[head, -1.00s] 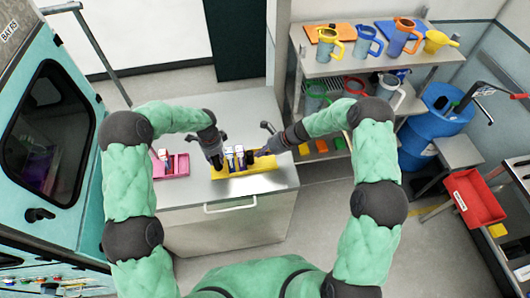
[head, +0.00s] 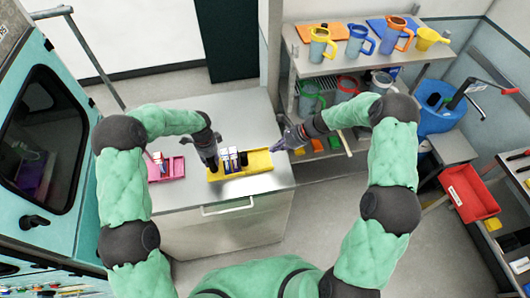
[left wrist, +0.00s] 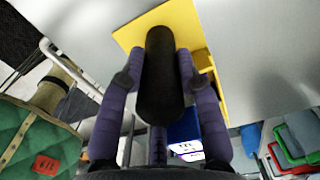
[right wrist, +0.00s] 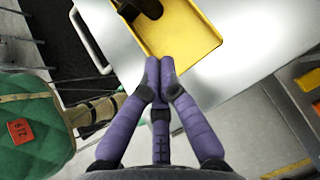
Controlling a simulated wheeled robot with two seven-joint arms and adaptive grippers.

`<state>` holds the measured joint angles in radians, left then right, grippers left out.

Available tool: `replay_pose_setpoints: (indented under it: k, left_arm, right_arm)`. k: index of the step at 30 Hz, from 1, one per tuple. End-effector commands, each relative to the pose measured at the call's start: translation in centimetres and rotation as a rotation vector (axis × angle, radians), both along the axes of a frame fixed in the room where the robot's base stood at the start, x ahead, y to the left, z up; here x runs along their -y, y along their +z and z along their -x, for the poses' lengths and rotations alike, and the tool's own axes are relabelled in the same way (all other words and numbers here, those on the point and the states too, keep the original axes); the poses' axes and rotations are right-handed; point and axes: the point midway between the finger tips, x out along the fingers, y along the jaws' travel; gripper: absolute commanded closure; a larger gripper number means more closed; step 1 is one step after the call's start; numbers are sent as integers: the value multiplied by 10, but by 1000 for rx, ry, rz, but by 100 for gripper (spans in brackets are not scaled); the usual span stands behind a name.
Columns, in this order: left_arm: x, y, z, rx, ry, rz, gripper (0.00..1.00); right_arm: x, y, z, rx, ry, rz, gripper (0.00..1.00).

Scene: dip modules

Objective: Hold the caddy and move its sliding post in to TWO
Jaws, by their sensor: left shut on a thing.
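The yellow caddy (head: 262,162) lies on the grey counter, with a few blue-and-white boxes (head: 229,158) standing in its middle. A dark post (head: 243,159) stands just right of the boxes; part of it shows at the top of the right wrist view (right wrist: 146,8). My left gripper (head: 211,160) is at the caddy's left end, shut on a black upright cylinder (left wrist: 163,80). My right gripper (head: 281,147) is beside the caddy's right end. In the right wrist view its fingertips (right wrist: 160,65) meet with nothing between them. The TWO mark is not readable.
A pink tray (head: 178,168) with small boxes sits left of the caddy. A shelf (head: 340,75) with colourful jugs stands behind right. A blue drum (head: 437,118) and a red bin (head: 472,193) are further right. The counter behind the caddy is clear.

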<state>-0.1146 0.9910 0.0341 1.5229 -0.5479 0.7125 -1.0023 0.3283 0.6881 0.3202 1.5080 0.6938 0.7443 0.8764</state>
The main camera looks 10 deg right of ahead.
Motion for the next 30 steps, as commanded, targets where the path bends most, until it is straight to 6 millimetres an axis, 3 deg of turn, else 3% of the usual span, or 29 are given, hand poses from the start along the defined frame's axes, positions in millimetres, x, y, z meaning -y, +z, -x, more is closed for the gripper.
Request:
replay_pose_setpoints:
  k: [6,14,20,30]
  left_arm:
    - [0,0,0,0,0,0,100]
    - [0,0,0,1,0,0,100]
    - [0,0,0,1,0,0,100]
    - [0,0,0,1,1,0,100]
  right_arm:
    - [21,21,4,0,-1,1,100]
    - [31,26,6,-1,-2,0,100]
    - [20,15,5,-3,1,-2,100]
    - [-22,-28,-4,-4,1,-1,100]
